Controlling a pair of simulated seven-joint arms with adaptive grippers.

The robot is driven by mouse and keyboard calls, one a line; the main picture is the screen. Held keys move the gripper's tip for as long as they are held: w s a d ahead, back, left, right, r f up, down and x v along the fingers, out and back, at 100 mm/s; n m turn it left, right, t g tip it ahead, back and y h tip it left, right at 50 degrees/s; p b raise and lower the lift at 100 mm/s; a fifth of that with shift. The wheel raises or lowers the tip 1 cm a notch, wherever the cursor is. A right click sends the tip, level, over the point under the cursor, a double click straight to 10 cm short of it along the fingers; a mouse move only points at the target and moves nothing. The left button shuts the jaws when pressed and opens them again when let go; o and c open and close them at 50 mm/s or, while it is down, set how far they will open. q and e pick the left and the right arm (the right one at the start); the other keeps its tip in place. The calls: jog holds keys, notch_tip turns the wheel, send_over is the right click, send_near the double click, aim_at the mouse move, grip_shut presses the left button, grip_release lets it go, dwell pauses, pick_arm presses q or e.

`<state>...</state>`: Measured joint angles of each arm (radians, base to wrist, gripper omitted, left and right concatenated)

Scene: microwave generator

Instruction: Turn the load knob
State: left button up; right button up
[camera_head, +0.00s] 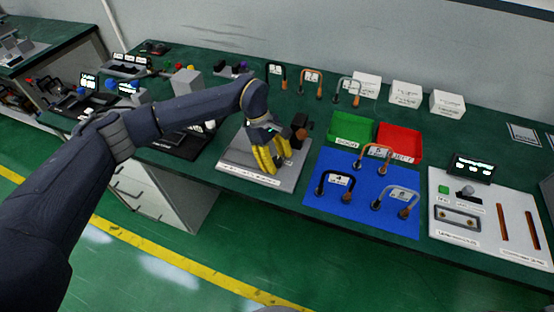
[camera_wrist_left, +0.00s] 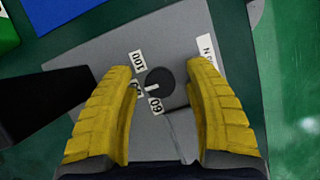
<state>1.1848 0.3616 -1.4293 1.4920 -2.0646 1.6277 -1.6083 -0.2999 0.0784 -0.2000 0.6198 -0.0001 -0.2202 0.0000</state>
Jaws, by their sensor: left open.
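The load knob (camera_wrist_left: 159,82) is a small dark round knob with a white pointer mark. In the left wrist view it lies between and just beyond my left gripper's two yellow fingers (camera_wrist_left: 163,105). Labels reading 100 and 60 stand around it, and another label is partly covered by the left finger. The fingers are apart, with a gap on both sides of the knob. In the head view my left gripper (camera_head: 270,158) points down over the grey plate (camera_head: 233,153), and the knob is hidden behind it. My right gripper is not in view.
A black and brown upright part (camera_head: 299,130) stands beside the gripper on the plate. Green (camera_head: 352,128) and red (camera_head: 399,143) trays and a blue mat (camera_head: 345,208) with several handled pieces lie to the right. A white panel (camera_head: 480,238) is farther right.

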pick_arm(q)
jog(key=shift+c, duration=0.4)
grip_shut()
jog(key=n+t, duration=0.1)
jog(key=n, duration=0.1)
jog(key=n+t+h, duration=0.1)
jog(key=n, duration=0.2)
jog(key=shift+s+n, duration=0.1)
jog(key=shift+n, duration=0.2)
jog(key=n+t, duration=0.2)
jog(key=n, duration=0.4)
jog(key=shift+d, duration=0.1)
jog(key=shift+t, duration=0.3)
jog(key=shift+r, duration=0.1)
